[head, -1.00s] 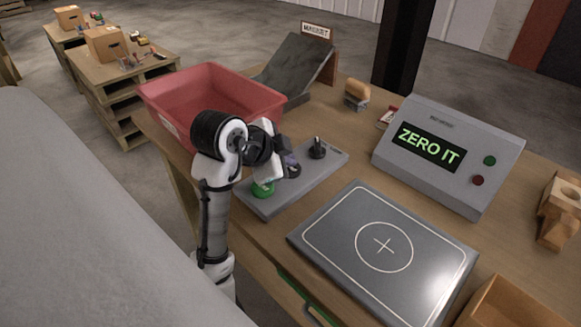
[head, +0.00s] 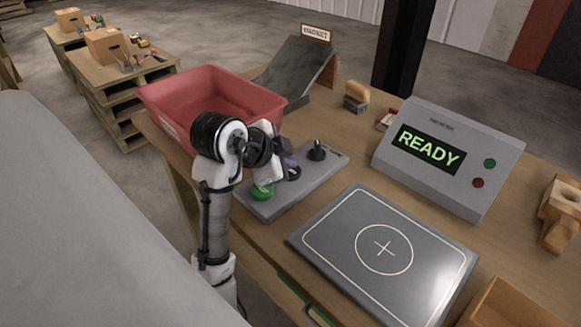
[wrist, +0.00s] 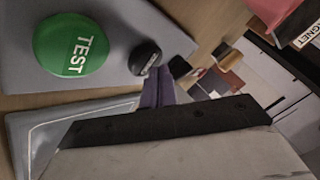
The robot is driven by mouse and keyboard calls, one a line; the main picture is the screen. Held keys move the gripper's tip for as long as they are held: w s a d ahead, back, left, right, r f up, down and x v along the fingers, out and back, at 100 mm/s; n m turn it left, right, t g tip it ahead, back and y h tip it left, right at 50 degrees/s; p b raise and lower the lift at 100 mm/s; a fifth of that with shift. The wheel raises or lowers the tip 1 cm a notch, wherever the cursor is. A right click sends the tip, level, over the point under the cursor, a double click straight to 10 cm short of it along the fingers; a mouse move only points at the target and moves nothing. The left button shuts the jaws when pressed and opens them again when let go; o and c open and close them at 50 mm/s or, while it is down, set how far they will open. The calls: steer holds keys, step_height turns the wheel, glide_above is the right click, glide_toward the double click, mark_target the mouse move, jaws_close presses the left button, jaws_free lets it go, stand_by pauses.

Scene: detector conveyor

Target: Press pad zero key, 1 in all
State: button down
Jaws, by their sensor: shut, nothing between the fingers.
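A grey control panel (head: 310,180) lies on the table and also shows in the wrist view (wrist: 125,12). It carries a green TEST button (head: 262,192), also in the wrist view (wrist: 70,44), and a small dark round key (head: 294,173), seen in the wrist view (wrist: 145,57). A black knob (head: 317,150) stands farther right. My gripper (head: 287,163) is shut and empty, its purplish fingertips (wrist: 157,90) right beside the dark key; I cannot tell whether they touch it. The meter box (head: 445,155) reads READY in green.
A grey pad plate (head: 335,242) with a circled cross lies right of the panel. A red bin (head: 165,98) stands behind my arm. A dark ramp with a magnet sign (head: 316,32) is at the back. A wooden box (head: 500,305) sits at the front right.

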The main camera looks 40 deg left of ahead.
steer(key=shift+r, duration=0.45)
step_height(320, 180, up, 5)
steer(key=p, duration=0.4)
stand_by(0.9)
